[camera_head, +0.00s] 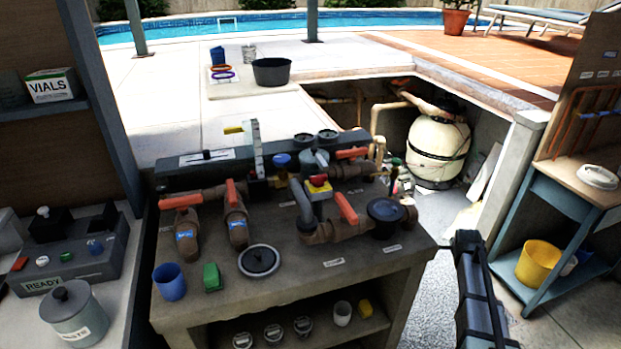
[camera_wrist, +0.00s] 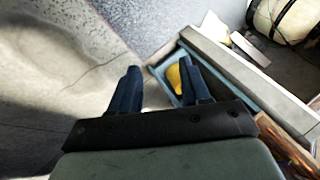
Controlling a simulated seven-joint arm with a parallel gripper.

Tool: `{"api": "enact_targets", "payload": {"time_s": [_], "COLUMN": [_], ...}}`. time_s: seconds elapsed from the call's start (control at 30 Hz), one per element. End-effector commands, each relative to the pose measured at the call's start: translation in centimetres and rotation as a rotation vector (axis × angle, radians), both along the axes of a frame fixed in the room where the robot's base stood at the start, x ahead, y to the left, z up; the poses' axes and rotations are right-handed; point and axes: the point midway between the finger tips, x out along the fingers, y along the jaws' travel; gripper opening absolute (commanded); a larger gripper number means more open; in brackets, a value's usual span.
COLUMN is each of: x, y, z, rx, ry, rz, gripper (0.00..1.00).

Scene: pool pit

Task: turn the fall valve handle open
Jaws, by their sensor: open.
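Several valves with orange handles sit on the pipework of the grey bench in the head view. Two are at the left, a left handle (camera_head: 180,201) lying sideways and a second handle (camera_head: 231,193) pointing along its pipe. Two more are a back handle (camera_head: 352,153) and a front handle (camera_head: 346,208). The labels are too small to read, so I cannot tell which is the fall valve. In the wrist view my gripper (camera_wrist: 160,85) is open and empty, its dark fingers apart over the floor and shelf unit, away from the valves.
The bench (camera_head: 320,265) carries a blue cup (camera_head: 169,281), a green block (camera_head: 212,277) and a round dark lid (camera_head: 259,261). A red button on a yellow box (camera_head: 319,185) stands among the pipes. A yellow bucket (camera_head: 538,263) is on the right shelf; it also shows in the wrist view (camera_wrist: 174,77).

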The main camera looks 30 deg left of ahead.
Motion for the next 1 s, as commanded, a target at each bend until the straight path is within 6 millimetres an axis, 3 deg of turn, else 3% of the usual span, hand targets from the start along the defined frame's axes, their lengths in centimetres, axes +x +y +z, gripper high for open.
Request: {"api": "enact_targets", "payload": {"time_s": [0.1,0.3,0.57,0.73,1.0], "x": [3.3,7.2,9.8,8.0,0.8], "y": [1.6,4.3,9.8,17.2,29.4], "z": [5.1,13.8,25.5,32.5,37.7], "rx": [0.042,0.128,0.261,0.353,0.439], "ry": [-0.073,-0.187,-0.305,-0.33,-0.244], "rz": [-0.054,-0.145,-0.24,-0.273,-0.289], "gripper": [0.47,0.47,0.47,0.47,0.47]}}
